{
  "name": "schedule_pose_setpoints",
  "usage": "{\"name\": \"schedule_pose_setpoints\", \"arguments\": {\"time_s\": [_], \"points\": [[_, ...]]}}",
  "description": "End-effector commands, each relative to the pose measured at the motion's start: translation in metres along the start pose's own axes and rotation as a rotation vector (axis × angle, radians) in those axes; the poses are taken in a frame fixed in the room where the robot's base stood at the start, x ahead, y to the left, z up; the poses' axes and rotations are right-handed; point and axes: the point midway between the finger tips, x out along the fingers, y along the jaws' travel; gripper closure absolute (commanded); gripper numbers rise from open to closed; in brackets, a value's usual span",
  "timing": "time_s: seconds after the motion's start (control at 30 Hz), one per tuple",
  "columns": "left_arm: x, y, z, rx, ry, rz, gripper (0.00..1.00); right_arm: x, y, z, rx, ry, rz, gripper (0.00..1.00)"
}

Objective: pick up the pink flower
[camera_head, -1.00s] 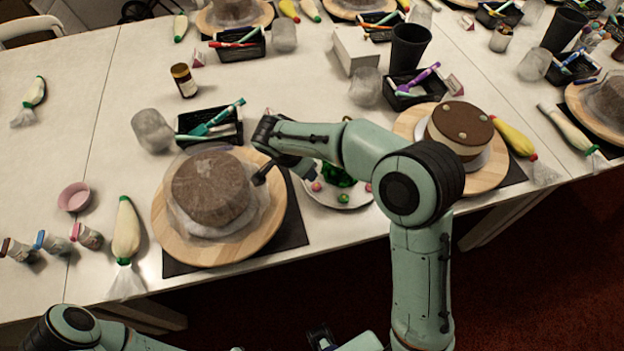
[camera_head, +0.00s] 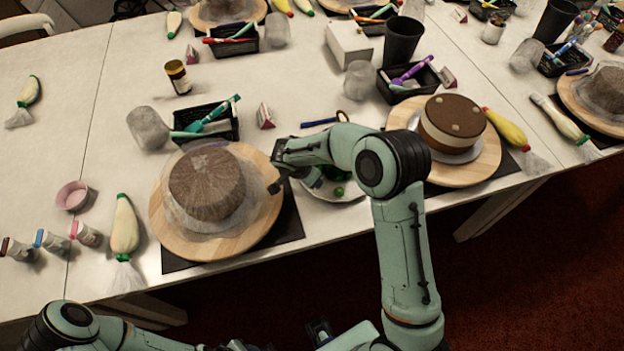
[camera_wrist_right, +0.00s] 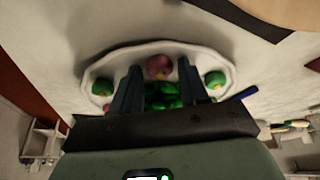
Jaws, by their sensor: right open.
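In the right wrist view, a pink flower (camera_wrist_right: 158,66) lies on the white plate (camera_wrist_right: 90,72), near its rim. My right gripper (camera_wrist_right: 157,72) is open above the plate, with one finger on each side of the pink flower; I cannot tell whether they touch it. Green flowers lie at the left (camera_wrist_right: 102,87) and right (camera_wrist_right: 215,80), outside the fingers. Green leaves (camera_wrist_right: 165,97) show between the fingers. In the head view, my right arm hides much of the plate (camera_head: 350,192) and the pink flower. My left arm (camera_head: 75,322) is at the bottom left; its gripper is not clearly visible.
A wrapped cake (camera_head: 207,187) on a wooden turntable (camera_head: 175,238) stands left of the plate. A brown-topped cake (camera_head: 452,122) stands on another turntable at right. A black tool tray (camera_head: 212,136), a small pink-white box (camera_head: 265,117) and a blue-handled tool (camera_head: 322,122) lie behind.

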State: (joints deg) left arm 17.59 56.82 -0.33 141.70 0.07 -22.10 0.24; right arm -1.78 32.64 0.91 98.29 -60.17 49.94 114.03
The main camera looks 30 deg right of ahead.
Motion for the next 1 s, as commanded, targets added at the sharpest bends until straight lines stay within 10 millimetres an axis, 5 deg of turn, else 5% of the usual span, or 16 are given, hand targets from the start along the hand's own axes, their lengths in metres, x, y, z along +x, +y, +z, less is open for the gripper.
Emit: {"name": "schedule_pose_setpoints", "arguments": {"time_s": [0.1, 0.23, 0.67, 0.87, 1.0], "points": [[0.0, 0.0, 0.0, 0.0, 0.0, 0.0, 0.57, 0.0, 0.0, 0.0, 0.0, 0.0, 0.0, 0.59], [0.0, 0.0, 0.0, 0.0, 0.0, 0.0, 0.57, 0.0, 0.0, 0.0, 0.0, 0.0, 0.0, 0.98], [0.0, 0.0, 0.0, 0.0, 0.0, 0.0, 0.57, -0.007, -0.001, -0.003, 0.0, 0.002, -0.002, 0.98], [0.001, 0.0, 0.0, 0.0, -0.001, 0.0, 0.57, -0.032, -0.001, -0.014, 0.003, 0.002, -0.005, 0.98], [0.0, 0.0, 0.0, 0.0, 0.0, 0.0, 0.57, -0.067, -0.001, -0.028, 0.004, 0.003, -0.007, 0.98]]}}
